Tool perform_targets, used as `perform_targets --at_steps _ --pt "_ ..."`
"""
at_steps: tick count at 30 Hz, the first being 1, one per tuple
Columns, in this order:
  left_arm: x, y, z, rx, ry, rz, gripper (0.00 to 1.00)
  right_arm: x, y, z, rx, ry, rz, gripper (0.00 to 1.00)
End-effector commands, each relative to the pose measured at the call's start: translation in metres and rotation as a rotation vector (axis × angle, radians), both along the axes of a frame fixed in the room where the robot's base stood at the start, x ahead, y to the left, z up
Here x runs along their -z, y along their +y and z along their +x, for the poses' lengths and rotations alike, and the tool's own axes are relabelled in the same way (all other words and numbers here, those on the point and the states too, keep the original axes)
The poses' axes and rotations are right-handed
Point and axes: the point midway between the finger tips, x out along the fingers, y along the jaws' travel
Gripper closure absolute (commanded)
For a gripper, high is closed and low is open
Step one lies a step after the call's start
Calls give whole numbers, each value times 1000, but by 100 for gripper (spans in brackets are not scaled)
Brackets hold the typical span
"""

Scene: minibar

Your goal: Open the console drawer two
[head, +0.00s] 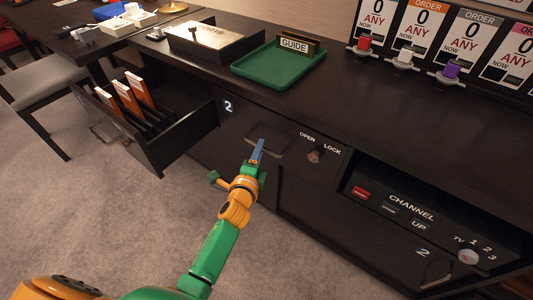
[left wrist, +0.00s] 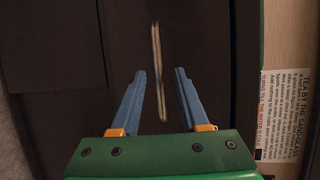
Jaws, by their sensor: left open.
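The dark console front (head: 205,150) carries a panel marked "2" (head: 228,106) with a handle (head: 268,142) on it; this panel looks closed. My left gripper (head: 256,152) is right in front of that handle and partly covers it. In the left wrist view, the open blue fingers (left wrist: 160,73) stand one on each side of a pale handle bar (left wrist: 156,45). The bar runs between the fingertips, apart from both fingers as far as I can see. My right gripper is not seen.
An open drawer (head: 168,153) holding upright folders juts out at the left. An OPEN/LOCK knob (head: 315,155) sits right of the handle. Another front marked "2" (head: 422,253) is at lower right, below the channel panel (head: 405,208). A green tray (head: 270,78) lies on top.

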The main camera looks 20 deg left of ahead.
Motion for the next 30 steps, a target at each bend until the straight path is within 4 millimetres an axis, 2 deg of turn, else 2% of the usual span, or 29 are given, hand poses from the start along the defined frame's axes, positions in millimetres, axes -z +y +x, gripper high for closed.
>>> perform_targets --at_steps 3,6,14,19,30 --pt "5 1 18 0 -1 -1 55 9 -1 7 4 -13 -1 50" --pt "6 1 25 1 1 -2 55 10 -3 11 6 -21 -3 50" --pt "5 1 27 0 2 -4 55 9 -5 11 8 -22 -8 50" --pt "6 1 27 0 3 -4 98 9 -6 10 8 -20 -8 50" --pt "6 1 27 0 3 -4 100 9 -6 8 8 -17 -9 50"
